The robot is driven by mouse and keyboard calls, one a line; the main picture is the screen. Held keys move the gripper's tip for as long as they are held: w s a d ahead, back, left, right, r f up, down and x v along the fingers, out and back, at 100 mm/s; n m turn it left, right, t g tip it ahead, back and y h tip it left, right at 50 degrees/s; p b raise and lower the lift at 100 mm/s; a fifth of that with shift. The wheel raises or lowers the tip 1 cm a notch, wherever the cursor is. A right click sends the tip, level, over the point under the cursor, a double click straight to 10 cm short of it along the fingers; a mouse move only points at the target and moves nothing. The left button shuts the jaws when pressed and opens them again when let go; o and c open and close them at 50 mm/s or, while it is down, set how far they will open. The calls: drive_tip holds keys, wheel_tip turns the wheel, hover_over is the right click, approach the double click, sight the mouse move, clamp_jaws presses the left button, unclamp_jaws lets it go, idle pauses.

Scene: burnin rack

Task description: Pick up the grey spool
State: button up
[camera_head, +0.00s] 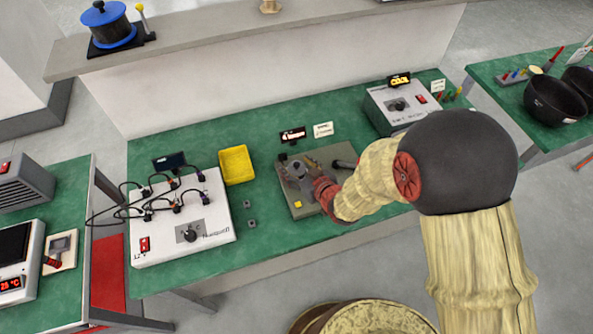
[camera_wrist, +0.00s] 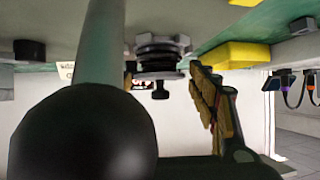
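The grey spool (camera_head: 299,170) appears to sit upright on a grey fixture (camera_head: 291,205) on the green bench. In the wrist view, where the bench is at the top, the spool (camera_wrist: 160,55) shows as stacked grey discs with a dark knob. My gripper (camera_head: 314,181) is just right of the spool in the head view. One gold-padded finger (camera_wrist: 208,100) stands to the right of the spool in the wrist view, apart from it. The other finger is hidden behind a black ball on a grey rod. The gripper looks open, with nothing held.
A black-ended lever (camera_head: 344,163) stands at the fixture's right; its ball (camera_wrist: 85,135) seems to fill the wrist view's lower left. A yellow bin (camera_head: 237,164) and a white wired box (camera_head: 183,225) lie left. Another box (camera_head: 400,104) stands behind right. The front bench strip is clear.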

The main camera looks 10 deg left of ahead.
drive_tip(key=c, duration=1)
